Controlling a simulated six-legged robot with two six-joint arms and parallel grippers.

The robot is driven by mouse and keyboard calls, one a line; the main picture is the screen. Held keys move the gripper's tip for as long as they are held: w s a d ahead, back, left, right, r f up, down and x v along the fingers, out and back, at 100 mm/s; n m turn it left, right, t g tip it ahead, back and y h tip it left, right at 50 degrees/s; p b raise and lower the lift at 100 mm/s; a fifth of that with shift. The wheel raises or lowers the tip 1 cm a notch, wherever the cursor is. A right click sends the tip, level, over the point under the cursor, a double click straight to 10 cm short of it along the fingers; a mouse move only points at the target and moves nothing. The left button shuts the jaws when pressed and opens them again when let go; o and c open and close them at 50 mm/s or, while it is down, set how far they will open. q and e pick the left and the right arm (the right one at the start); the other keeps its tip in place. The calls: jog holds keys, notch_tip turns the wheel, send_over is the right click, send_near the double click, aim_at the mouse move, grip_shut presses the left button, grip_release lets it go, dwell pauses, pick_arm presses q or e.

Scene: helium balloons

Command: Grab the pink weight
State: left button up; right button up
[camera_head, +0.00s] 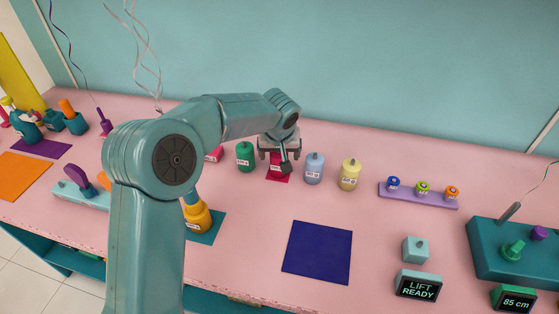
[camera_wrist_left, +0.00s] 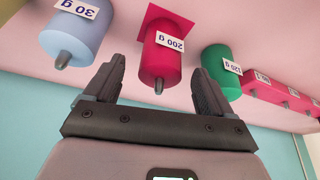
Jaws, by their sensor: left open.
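The pink weight, a deep pink cylinder with a "200 g" label, stands in the row on the table; in the head view (camera_head: 275,168) my gripper partly covers it. In the left wrist view the pink weight (camera_wrist_left: 165,62) shows with its grey top peg, on a pink square. My left gripper (camera_head: 279,155) is above it, jaws apart. In the left wrist view my left gripper (camera_wrist_left: 160,78) has one finger on each side of the weight in the picture; nothing is gripped. I cannot tell the exact gap. My right gripper is not in view.
A green weight (camera_head: 245,156) stands left of the pink one, a light blue weight (camera_head: 314,169) right, then a yellow weight (camera_head: 350,174). A dark blue mat (camera_head: 318,252) lies empty in front. A purple rack (camera_head: 418,197) and a teal station (camera_head: 490,258) stand further right.

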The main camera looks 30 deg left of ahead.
aim_at(279, 159)
pick_arm(q)
jog(key=p+x, duration=0.1)
jog(key=x, duration=0.4)
jog(key=shift+w+a+f+p, duration=0.2)
jog(key=shift+w+f+p, duration=0.05)
jog(key=shift+p, duration=0.05)
jog(key=shift+s+r, duration=0.1)
jog(key=c, duration=1.2)
